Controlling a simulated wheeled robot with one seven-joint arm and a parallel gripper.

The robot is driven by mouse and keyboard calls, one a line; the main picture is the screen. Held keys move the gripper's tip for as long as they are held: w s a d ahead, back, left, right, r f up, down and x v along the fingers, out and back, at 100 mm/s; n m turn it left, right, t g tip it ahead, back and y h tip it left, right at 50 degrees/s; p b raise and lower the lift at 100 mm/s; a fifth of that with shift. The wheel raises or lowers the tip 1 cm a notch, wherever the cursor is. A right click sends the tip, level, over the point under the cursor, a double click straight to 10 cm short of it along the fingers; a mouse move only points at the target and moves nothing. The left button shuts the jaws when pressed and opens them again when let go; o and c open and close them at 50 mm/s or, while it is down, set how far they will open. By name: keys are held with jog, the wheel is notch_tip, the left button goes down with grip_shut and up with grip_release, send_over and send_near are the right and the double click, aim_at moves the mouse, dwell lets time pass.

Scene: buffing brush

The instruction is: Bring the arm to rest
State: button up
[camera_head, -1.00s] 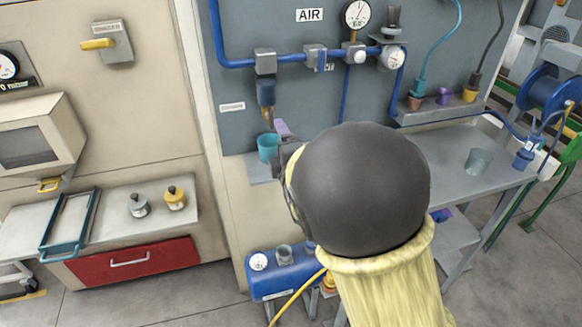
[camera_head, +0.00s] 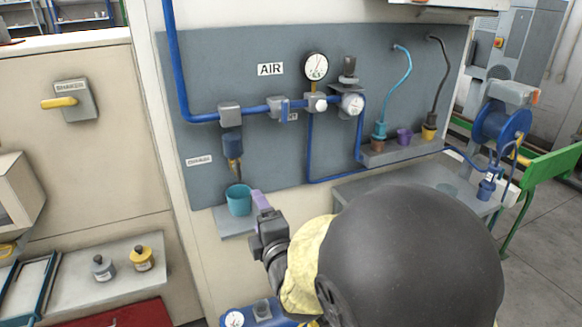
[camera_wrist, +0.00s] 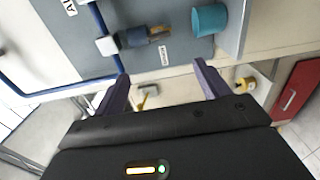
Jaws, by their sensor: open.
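My gripper (camera_wrist: 162,92) is open and empty in the wrist view, its two purple fingers spread apart. In the head view my gripper (camera_head: 260,203) points up toward the grey air panel (camera_head: 270,165), just right of a teal cup (camera_head: 238,201). The cup stands on a small shelf (camera_head: 232,230) below a blue filter with a brass tip (camera_head: 233,150). The cup also shows in the wrist view (camera_wrist: 208,20), apart from the fingers. The dark round part of my arm covers the lower right of the head view.
Blue pipes and gauges (camera_head: 316,65) run across the panel. A grey bench (camera_head: 375,188) stands at right, partly hidden by my arm. A hose reel (camera_head: 500,125) is farther right. Two small bottles (camera_head: 141,258) sit on the left counter.

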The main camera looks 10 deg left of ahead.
jog(key=d+f+m+g+h+p, duration=0.2)
jog(key=d+m+g+h+p, duration=0.1)
jog(key=d+m, duration=0.4)
jog(key=d+f+m+g+h+p, duration=0.25)
jog(key=d+m, duration=0.25)
jog(key=d, duration=0.4)
jog(key=s+d+m+g+h+p, duration=0.3)
jog(key=s+d+m+g+p, duration=0.2)
jog(key=s+d+m, duration=0.7)
jog(key=shift+s+d+r+g+h+p, duration=0.35)
jog(key=shift+d+g, duration=0.3)
jog(key=shift+g, duration=0.5)
